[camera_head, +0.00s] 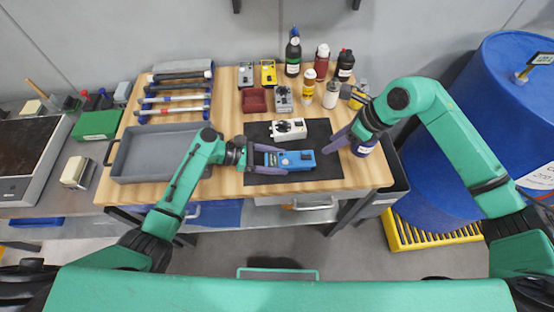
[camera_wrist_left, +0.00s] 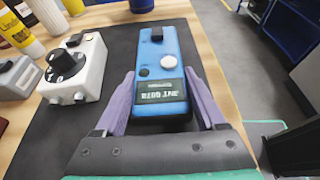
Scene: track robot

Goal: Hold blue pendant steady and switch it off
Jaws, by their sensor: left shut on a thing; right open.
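The blue pendant (camera_head: 297,159) lies on the black mat (camera_head: 322,173) on the wooden table. In the left wrist view the blue pendant (camera_wrist_left: 157,64) shows a round white button, a dark knob and a dark label. My left gripper (camera_head: 268,159) is shut on the pendant's left end; in the wrist view its purple fingers (camera_wrist_left: 159,100) sit on both sides of the label end. My right gripper (camera_head: 335,140) is open and empty, just right of the pendant and apart from it.
A white pendant with a black knob (camera_head: 288,129) lies just behind the blue one. Several bottles (camera_head: 308,82) stand at the back right. A grey tray (camera_head: 160,152) is on the left. A blue drum (camera_head: 498,90) stands right of the table.

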